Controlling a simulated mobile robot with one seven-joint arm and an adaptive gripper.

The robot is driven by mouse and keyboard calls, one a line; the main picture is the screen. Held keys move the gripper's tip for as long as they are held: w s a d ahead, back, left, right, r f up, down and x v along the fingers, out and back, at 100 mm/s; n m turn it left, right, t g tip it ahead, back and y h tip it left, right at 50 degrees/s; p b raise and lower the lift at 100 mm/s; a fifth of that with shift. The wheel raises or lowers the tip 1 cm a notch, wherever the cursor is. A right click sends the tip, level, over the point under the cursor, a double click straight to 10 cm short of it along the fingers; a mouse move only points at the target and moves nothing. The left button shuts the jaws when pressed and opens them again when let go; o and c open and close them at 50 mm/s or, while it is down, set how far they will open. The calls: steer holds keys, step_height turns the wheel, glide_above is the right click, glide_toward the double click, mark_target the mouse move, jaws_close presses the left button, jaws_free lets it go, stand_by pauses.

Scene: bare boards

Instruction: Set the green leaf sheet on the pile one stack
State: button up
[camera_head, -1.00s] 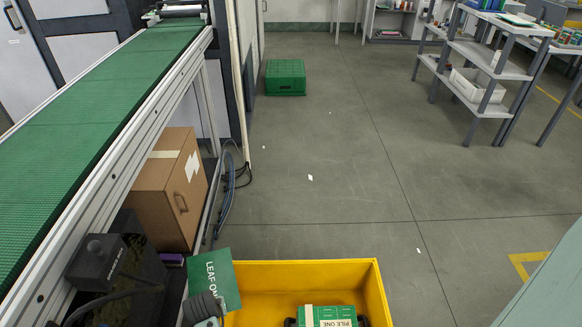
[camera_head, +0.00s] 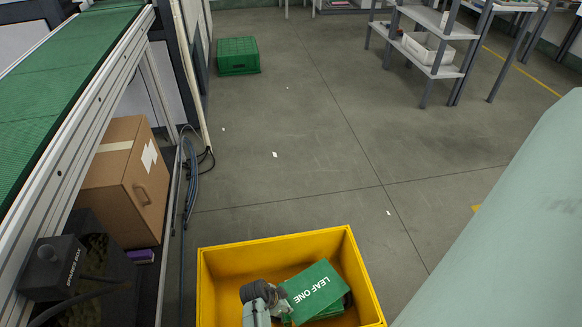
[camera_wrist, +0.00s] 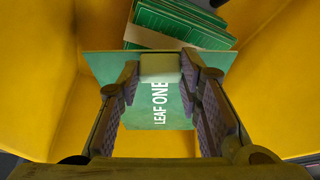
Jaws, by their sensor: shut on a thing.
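The green leaf sheet (camera_head: 322,283), marked LEAF ONE, is tilted in the head view inside the yellow bin. My gripper (camera_wrist: 160,72) is shut on a pale block at the sheet's edge, and the sheet (camera_wrist: 172,108) spans below the fingers in the wrist view. The pile one stack (camera_wrist: 190,18), several green sheets with a pale band, shows beyond the sheet. In the head view the sheet overlaps the stack (camera_head: 336,309) and hides most of it. Whether they touch I cannot tell.
The yellow bin (camera_head: 353,262) has walls close around my gripper and the stack. A conveyor (camera_head: 75,130) and a cardboard box (camera_head: 125,185) stand at the left. A green crate (camera_head: 238,56) sits on the open floor behind.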

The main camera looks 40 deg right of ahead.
steer(key=shift+f, duration=2.8)
steer(key=shift+b, duration=0.3)
steer(key=shift+f, duration=0.2)
steer(key=o, duration=0.8)
steer(key=shift+r, duration=0.1)
steer(key=shift+r, duration=0.25)
steer(key=p+v, duration=0.1)
steer(key=v, duration=1)
steer(key=shift+r, duration=0.4)
steer(key=shift+w+a, duration=0.1)
